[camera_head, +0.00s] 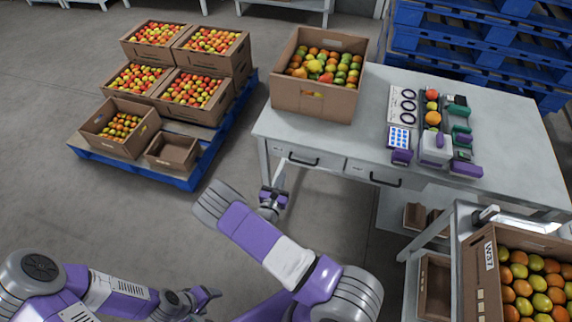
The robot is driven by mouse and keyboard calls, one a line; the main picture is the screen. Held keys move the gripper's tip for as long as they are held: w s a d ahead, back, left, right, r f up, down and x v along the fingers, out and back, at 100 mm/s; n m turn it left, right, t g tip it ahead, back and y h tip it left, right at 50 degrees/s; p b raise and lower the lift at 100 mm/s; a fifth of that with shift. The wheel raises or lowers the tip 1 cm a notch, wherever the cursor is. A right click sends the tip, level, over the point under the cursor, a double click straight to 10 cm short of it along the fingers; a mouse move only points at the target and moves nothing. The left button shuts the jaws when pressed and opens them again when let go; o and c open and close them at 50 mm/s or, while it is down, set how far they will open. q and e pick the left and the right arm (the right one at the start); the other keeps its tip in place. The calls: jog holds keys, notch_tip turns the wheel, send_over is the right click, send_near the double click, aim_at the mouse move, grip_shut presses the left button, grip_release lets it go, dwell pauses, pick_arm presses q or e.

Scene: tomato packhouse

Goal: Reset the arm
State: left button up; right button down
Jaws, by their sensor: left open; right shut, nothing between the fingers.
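My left gripper (210,295) is low in the head view, at the end of the purple and grey arm that comes in from the left. It is open, small and partly hidden by its own wrist, with nothing seen in it. My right gripper (272,196) is shut and empty, over the floor just in front of the grey table's left front leg. My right arm's purple and white links (262,240) bend across the lower middle of the view and hide part of the floor.
The grey table (350,135) bears a cardboard box (312,101) of tomatoes and several small tools. A blue pallet (190,181) with tomato boxes stands at left. A tomato crate (475,285) is at lower right. Blue pallets (480,55) are stacked behind. Floor is clear between pallet and table.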

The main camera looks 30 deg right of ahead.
jog(key=shift+v, duration=0.95)
jog(key=s+d+f+m+g, duration=0.1)
jog(key=s+f+m+g, duration=0.1)
jog(key=s+m+g, duration=0.3)
jog(key=s+d+f+m+g+y, duration=0.1)
jog(key=s+d+f+g, duration=0.15)
jog(key=s, duration=0.35)
jog(key=s+f+m+g, duration=0.3)
jog(key=s+g, duration=0.2)
jog(key=s, duration=0.1)
jog(key=s+a+f+m+g+y, duration=0.3)
jog(key=s+a+m+g+y, duration=0.25)
jog(key=s, duration=0.35)
jog(key=a+m+t+y, duration=0.1)
jog(key=a+m+y, duration=0.75)
jog(key=a, duration=0.55)
jog(key=w+a+r+m+t+y+p, duration=0.1)
jog(key=w+a+r+m+t+y, duration=0.1)
jog(key=w+a+r+m+t, duration=0.1)
jog(key=w+r+m+t, duration=0.1)
jog(key=w+m+t, duration=0.1)
jog(key=shift+r+m+t+y, duration=0.2)
jog(key=shift+m+t+y, duration=0.1)
jog(key=shift+m+y, duration=0.1)
